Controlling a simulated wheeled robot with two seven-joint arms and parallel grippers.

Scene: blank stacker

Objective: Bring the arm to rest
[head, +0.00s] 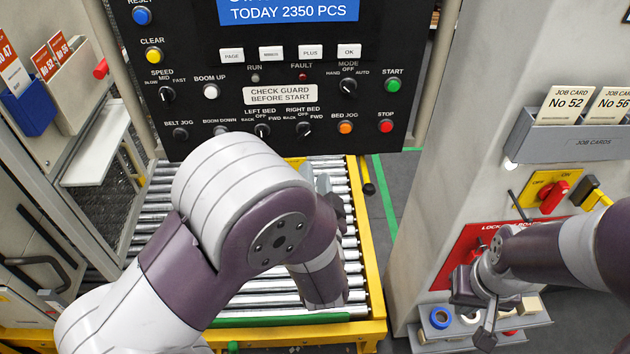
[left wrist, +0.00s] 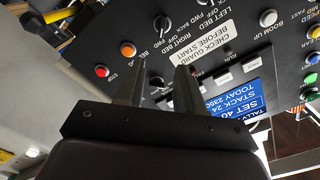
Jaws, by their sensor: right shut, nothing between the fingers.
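My left arm comes in from the left over the roller bed, and its grey gripper (head: 330,190) is partly hidden behind my own arm. In the left wrist view the two fingers of this gripper (left wrist: 161,64) stand apart with nothing between them. They point towards the black control panel (left wrist: 205,45), which also fills the upper middle of the head view (head: 225,105). My right gripper (head: 487,335) is at the lower right, in front of the red board and close to a small grey shelf. It is shut and holds nothing.
The roller bed (head: 155,215) has a yellow frame (head: 372,260) and bare rollers. A grey cabinet (head: 470,120) stands at right, with a job card rack (head: 570,140), a red lockout board (head: 455,262) and a shelf (head: 515,338) of small parts. A white tray (head: 95,160) juts out at left.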

